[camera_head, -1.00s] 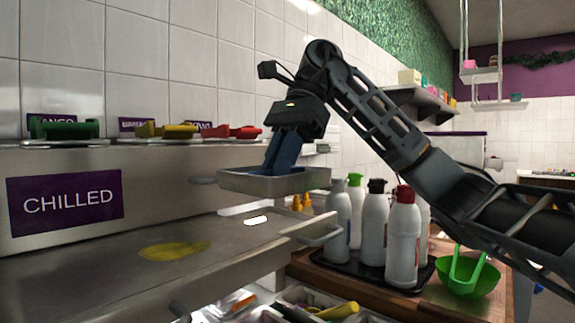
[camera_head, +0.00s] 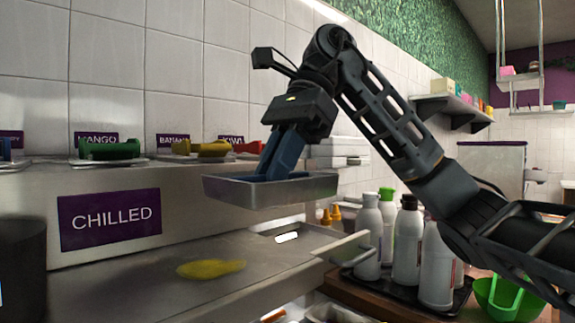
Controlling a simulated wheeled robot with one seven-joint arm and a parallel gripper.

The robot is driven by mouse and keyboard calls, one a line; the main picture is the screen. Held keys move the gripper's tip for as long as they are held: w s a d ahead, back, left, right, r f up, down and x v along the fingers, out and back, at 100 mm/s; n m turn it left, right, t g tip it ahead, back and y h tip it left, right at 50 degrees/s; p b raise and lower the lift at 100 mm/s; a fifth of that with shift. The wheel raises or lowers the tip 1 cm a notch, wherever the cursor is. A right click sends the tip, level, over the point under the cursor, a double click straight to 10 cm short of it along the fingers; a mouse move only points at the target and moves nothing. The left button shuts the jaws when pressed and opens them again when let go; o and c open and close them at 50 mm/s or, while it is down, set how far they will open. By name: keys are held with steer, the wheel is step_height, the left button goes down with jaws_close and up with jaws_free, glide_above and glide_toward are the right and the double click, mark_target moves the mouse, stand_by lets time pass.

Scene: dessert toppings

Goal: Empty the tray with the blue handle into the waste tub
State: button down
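A shallow metal tray (camera_head: 258,194) hangs level in the air below my gripper (camera_head: 284,160). My gripper points down into it, its blue fingers close together on the tray's top. The tray's handle and contents are hidden by the fingers and rim. A blue-handled piece (camera_head: 4,150) shows partly at the left picture edge, on the ledge. A dark cylindrical tub (camera_head: 22,262) stands at the lower left, cut off by the edge; I cannot tell if it is the waste tub.
Trays with green (camera_head: 108,148), yellow (camera_head: 203,148) and red handles line the ledge above the CHILLED sign (camera_head: 110,219). A yellow smear (camera_head: 210,269) lies on the steel counter (camera_head: 110,292). Bottles (camera_head: 408,240) and a green bowl (camera_head: 507,298) stand at the lower right.

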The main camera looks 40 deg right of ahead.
steer(key=s+a+r+p, duration=0.1)
steer(key=a+r+p, duration=0.2)
steer(key=a, duration=0.7)
steer(key=a+r+p, duration=0.4)
steer(key=a+p, duration=0.1)
steer(key=a, duration=0.6)
steer(key=shift+s+r, duration=0.3)
steer(key=shift+s, duration=0.05)
stand_by(0.3)
stand_by(0.3)
